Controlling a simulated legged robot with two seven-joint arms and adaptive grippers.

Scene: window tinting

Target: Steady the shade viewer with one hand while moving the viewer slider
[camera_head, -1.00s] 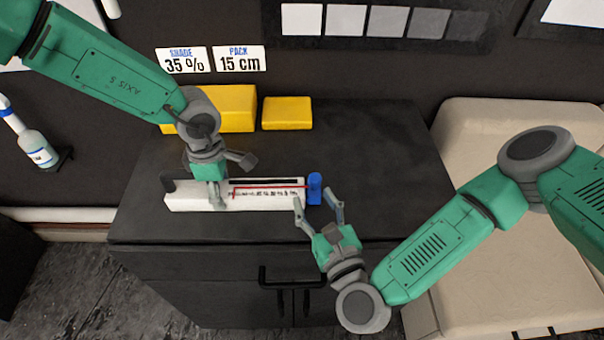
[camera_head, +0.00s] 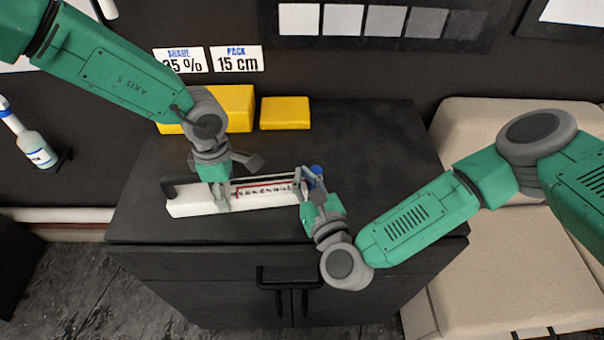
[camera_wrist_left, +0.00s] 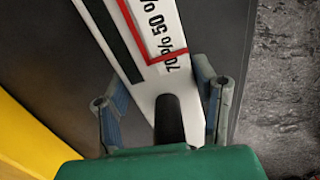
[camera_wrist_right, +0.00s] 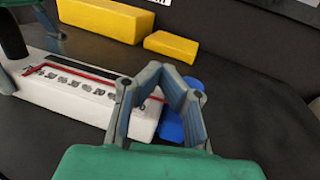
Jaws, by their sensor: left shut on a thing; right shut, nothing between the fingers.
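The shade viewer (camera_head: 185,206) is a long white bar with a printed percent scale and a red frame, lying slightly tilted on the dark cabinet top. My left gripper (camera_head: 219,194) is shut on its left part; in the left wrist view its fingers (camera_wrist_left: 163,98) straddle the white bar beside a black post. The blue slider knob (camera_head: 318,171) is at the viewer's right end. My right gripper (camera_head: 305,176) is shut and empty by that end. In the right wrist view its fingertips (camera_wrist_right: 165,76) meet, and the knob (camera_wrist_right: 172,127) shows partly hidden behind a finger; contact cannot be told.
Two yellow blocks (camera_head: 285,112) lie behind the viewer on the cabinet top (camera_head: 385,150). Signs reading 35 % and 15 cm (camera_head: 237,60) are on the wall. A spray bottle (camera_head: 36,150) is at the left. The cabinet top's right side is clear.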

